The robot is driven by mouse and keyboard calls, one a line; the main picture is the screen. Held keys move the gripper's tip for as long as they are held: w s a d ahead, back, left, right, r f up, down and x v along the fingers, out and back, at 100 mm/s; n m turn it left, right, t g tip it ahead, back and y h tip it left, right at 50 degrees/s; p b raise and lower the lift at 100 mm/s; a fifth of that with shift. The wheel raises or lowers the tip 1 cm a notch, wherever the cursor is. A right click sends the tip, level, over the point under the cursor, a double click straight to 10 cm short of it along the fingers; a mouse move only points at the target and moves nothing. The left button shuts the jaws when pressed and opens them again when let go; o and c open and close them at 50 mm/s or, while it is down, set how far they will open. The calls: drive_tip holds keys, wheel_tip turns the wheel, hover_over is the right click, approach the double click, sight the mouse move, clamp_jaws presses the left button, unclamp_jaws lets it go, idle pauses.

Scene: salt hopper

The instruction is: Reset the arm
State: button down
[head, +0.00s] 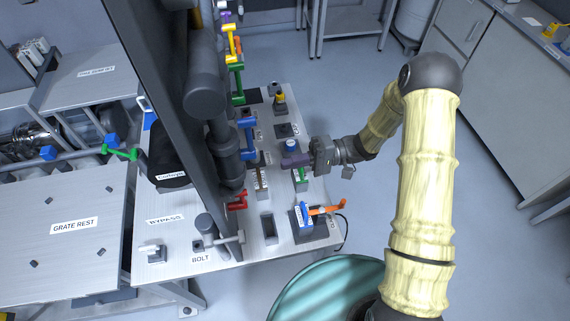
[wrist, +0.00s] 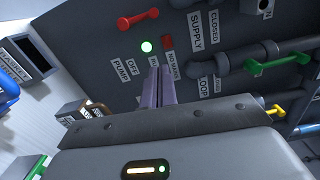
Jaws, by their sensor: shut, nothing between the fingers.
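My gripper (head: 297,161) reaches in from the right over the grey worktop, at the end of my bent arm. Its purple fingers lie together with nothing between them; they also show in the wrist view (wrist: 160,85), pointing at a dark panel (wrist: 100,40). In the head view the fingers are above or close to a blue-topped control and a green lever (head: 301,174). I cannot tell whether they touch either one.
A dark upright with pipes stands left of my gripper. A blue lever (head: 247,135), a red lever (head: 238,201) and an orange handle (head: 325,210) are near. Floor (head: 330,110) behind is clear.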

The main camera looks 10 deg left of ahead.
drive_tip(key=shift+w+a, duration=0.1)
drive_tip(key=shift+w, duration=0.05)
drive_tip(key=w+r+t+h, duration=0.2)
drive_tip(key=w+t, duration=0.7)
drive_tip(key=t, duration=0.1)
drive_tip(key=w+d+r+m+t+h, duration=0.1)
drive_tip(key=w+d+t+h, duration=0.25)
drive_tip(key=d, duration=0.25)
drive_tip(key=w+d+r+m+t+h, duration=0.1)
drive_tip(key=w+d+r+t+h, duration=0.1)
drive_tip(key=d+h, duration=0.25)
drive_tip(key=s+d+r+m+h, duration=0.25)
drive_tip(key=s+d+h, duration=0.25)
drive_tip(key=s+d, duration=0.5)
drive_tip(key=s+d+g, duration=0.3)
drive_tip(key=s+g, duration=0.1)
drive_tip(key=s, duration=0.6)
drive_tip(key=shift+s+d+r+h, duration=0.15)
drive_tip(key=shift+d+r+h, duration=0.2)
drive_tip(key=shift+h, duration=0.05)
